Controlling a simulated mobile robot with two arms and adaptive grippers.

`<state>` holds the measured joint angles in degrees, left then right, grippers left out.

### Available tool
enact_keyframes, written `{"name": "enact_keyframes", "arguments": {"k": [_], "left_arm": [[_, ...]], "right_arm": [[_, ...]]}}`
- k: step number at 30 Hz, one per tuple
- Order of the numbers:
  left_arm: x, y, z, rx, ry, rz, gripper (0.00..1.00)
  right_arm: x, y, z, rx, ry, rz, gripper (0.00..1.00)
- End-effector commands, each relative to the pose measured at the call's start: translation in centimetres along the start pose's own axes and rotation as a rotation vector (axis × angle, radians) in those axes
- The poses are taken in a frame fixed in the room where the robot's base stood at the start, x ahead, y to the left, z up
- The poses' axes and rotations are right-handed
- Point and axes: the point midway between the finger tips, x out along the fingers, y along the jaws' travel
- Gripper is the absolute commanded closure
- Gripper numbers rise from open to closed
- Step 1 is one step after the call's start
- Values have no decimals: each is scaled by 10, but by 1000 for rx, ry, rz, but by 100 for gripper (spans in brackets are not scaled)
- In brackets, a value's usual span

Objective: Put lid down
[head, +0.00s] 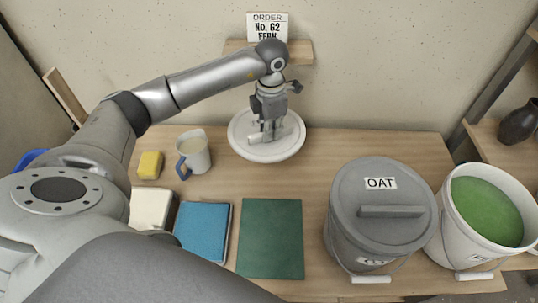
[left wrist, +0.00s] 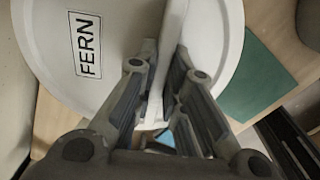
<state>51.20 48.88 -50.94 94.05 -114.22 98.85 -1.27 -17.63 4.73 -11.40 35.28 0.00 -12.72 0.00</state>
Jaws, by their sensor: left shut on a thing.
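The white round lid (head: 250,148) is over the back of the table near the wall. It fills much of the left wrist view (left wrist: 55,75), with a label reading FERN. My left gripper (head: 270,135) points down at its middle. In the left wrist view my left gripper (left wrist: 158,115) is shut on the lid's white bar handle, which lies between the fingers. I cannot tell whether the lid touches the table. A white bucket (head: 462,246) at the right stands open, with green glaze (head: 486,212) inside. My right gripper is not in view.
A grey bucket with a grey lid (head: 385,190) labelled OAT stands left of the open bucket. A green mat (head: 271,238), a blue pad (head: 203,232), a jug (head: 194,150) and a yellow sponge (head: 150,165) are on the table (head: 335,150). An order card (head: 267,27) reads No. 62 FERN.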

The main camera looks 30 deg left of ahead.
Motion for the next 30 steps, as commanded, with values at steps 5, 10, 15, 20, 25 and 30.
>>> {"name": "enact_keyframes", "arguments": {"k": [5, 10, 15, 20, 25, 30], "left_arm": [[20, 0, 0, 0, 3, -1, 100], [51, -1, 0, 0, 3, -3, 100], [69, 0, 0, 1, -1, 0, 100], [85, -1, 0, 1, 2, -2, 100], [107, -1, 0, 0, 1, -2, 100], [108, 0, 0, 1, 0, 1, 100]], "right_arm": [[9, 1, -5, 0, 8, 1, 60], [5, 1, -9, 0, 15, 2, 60], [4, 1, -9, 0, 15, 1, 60], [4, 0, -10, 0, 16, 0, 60], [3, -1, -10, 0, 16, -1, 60], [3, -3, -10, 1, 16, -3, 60]]}}
